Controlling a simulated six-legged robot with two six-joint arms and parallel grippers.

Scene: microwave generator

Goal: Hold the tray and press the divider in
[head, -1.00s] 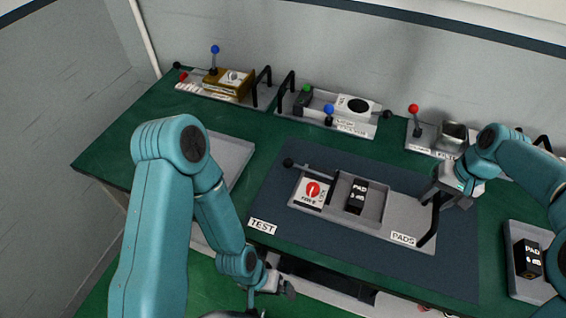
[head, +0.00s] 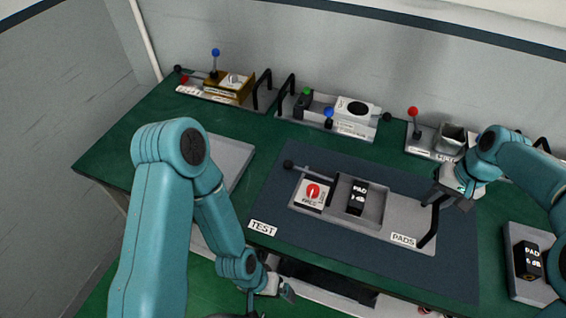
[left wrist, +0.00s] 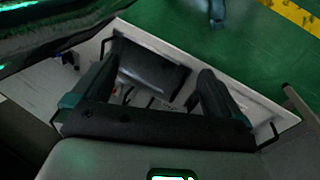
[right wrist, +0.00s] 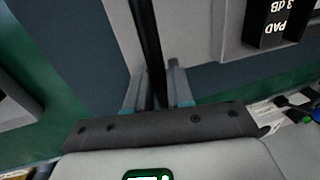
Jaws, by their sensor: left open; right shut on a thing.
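The grey PADS tray (head: 410,220) lies on the dark blue mat. It carries a white plate with a red round mark (head: 313,194), a rod with a black knob (head: 288,164) at the left, and a black PAD block (head: 357,199) in a raised frame. I cannot tell which part is the divider. My right gripper (head: 441,195) is shut on the tray's black handle (head: 430,227); the handle also shows between the fingers in the right wrist view (right wrist: 148,40). My left gripper (head: 284,289) is open and empty, low in front of the bench, apart from the tray.
Several trays with knobs stand along the back, including one with a brass-coloured box (head: 229,88) and one with a blue knob (head: 328,112). A tray with another PAD block (head: 527,260) is at the right. An empty grey plate (head: 235,155) lies left of the mat.

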